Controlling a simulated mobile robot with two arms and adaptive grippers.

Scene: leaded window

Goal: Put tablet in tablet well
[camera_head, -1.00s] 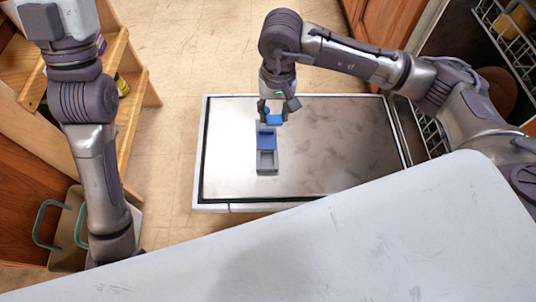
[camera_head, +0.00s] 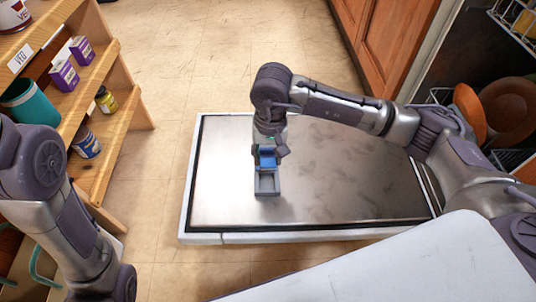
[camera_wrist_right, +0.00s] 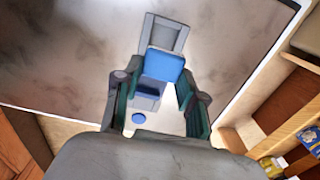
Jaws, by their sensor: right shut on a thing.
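A grey dispenser unit with an open rectangular tablet well (camera_head: 266,184) sits on the metal surface; the well also shows in the right wrist view (camera_wrist_right: 166,36). My right gripper (camera_head: 268,150) is over the far end of the unit, pointing down. It is shut on a bright blue square tablet (camera_wrist_right: 166,65), held between its fingertips beside the near edge of the well in the wrist view. The tablet partly hides a darker blue part (camera_wrist_right: 150,90) of the unit. Whether the tablet touches the unit I cannot tell. My left arm shows at left, its gripper out of view.
The lowered dishwasher door (camera_head: 350,185) is bare around the unit. A wooden shelf (camera_head: 118,120) with boxes and jars stands at left. Brown plates (camera_head: 508,108) in a rack are at right. A white worktop (camera_head: 420,270) fills the lower right.

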